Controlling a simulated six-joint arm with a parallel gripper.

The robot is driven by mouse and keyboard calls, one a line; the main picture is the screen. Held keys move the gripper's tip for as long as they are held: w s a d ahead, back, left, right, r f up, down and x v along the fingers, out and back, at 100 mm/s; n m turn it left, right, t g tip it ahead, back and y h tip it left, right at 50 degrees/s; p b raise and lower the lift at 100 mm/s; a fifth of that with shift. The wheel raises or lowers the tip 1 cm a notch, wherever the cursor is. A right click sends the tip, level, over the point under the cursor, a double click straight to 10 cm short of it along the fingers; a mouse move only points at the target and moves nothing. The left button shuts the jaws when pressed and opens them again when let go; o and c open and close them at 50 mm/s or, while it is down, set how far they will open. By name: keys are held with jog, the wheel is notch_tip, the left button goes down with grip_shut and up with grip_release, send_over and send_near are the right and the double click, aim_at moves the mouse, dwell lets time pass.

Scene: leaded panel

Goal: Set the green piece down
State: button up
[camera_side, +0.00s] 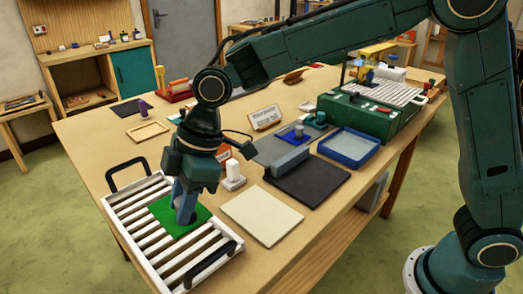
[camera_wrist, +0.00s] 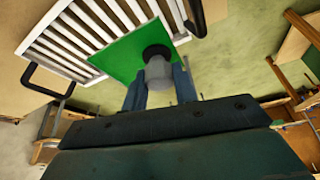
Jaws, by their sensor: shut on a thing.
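The green piece (camera_side: 168,222) is a flat green square at the white slatted rack, low over or on its slats; I cannot tell if it touches them. It also shows in the wrist view (camera_wrist: 118,54), with the slats behind it. My gripper (camera_side: 184,215) points down at the green piece in the side view. In the wrist view, my gripper's blue fingers (camera_wrist: 158,85) are shut on a grey cylindrical holder (camera_wrist: 160,72) with a dark cup against the green piece. The white slatted rack (camera_side: 153,246) has two black handles and lies at the table's front left.
Right of the rack lie a cream sheet (camera_side: 262,215) and a black mat (camera_side: 308,179). A white block on a base (camera_side: 233,176) stands close by my gripper. A blue-rimmed tray (camera_side: 349,146) and a green machine (camera_side: 365,112) are farther back. The rack's black handle (camera_side: 210,262) rises near the front.

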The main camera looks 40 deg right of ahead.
aim_at(201, 213)
notch_tip(201, 213, down, 6)
jog(key=shift+f, duration=0.25)
jog(key=shift+f, duration=2.1)
jog(key=shift+f, duration=0.15)
jog(key=o, duration=0.9)
jog(key=v, duration=1.2)
